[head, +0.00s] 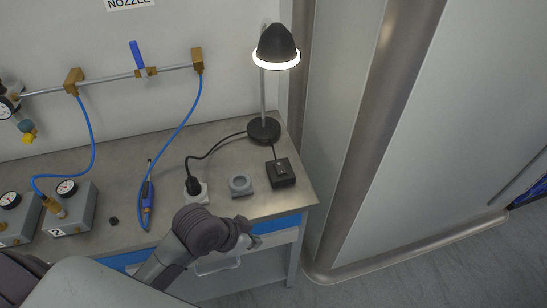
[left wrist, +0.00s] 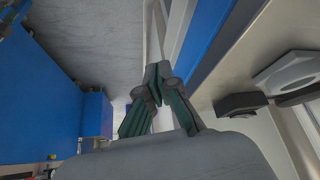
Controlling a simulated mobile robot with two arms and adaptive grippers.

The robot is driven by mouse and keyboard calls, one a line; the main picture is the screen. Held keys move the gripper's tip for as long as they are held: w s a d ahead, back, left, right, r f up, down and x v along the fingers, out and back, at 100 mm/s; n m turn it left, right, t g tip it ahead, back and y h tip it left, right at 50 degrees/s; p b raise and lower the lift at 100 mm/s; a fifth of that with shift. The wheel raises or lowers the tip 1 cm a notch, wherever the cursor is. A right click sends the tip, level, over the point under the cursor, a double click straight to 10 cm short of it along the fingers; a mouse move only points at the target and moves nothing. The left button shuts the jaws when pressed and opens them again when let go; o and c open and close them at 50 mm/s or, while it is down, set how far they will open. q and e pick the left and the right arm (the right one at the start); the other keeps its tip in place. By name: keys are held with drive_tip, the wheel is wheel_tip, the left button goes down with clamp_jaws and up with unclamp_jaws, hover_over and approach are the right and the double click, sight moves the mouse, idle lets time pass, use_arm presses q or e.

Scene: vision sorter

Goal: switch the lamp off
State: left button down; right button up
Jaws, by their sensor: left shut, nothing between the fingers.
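The desk lamp (head: 276,48) stands at the back right of the workbench, with a glowing white ring under its black shade. A cable runs from its round base to a small dark switch box (head: 281,172) near the bench's right edge. A second cable runs from the lamp to a black plug in a socket (head: 196,189). My left gripper (head: 256,241) is at the bench's front edge, below the switch box in the picture and apart from it. Its fingers are together and empty in the left wrist view (left wrist: 157,80). My right gripper is not in view.
A blue tool (head: 147,196), gauge boxes (head: 72,211) and blue hoses lie further left. A pipe with a blue-handled valve (head: 139,60) runs along the wall. A grey panel (head: 370,130) stands right of the bench.

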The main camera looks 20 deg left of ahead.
sight(282, 163)
use_arm(q)
drive_tip(key=w+r+m, duration=0.1)
drive_tip(key=w+r, duration=0.1)
drive_tip(key=w, duration=0.1)
drive_tip(key=w+a+r+m+h, duration=0.1)
drive_tip(key=w+r, duration=0.1)
drive_tip(key=w, duration=0.1)
drive_tip(key=w+r+m+h, duration=0.1)
drive_tip(key=w+r, duration=0.1)
drive_tip(key=w, duration=0.1)
drive_tip(key=shift+w+a+m, duration=0.2)
drive_tip(key=shift+w+m, duration=0.05)
drive_tip(key=shift+m, duration=0.15)
drive_tip(key=w+a+r+m+t+h, duration=0.1)
drive_tip(key=w+a+r, duration=0.5)
drive_tip(key=r, duration=0.4)
drive_tip(key=shift+w, duration=0.75)
drive_tip(key=shift+w+f, duration=0.1)
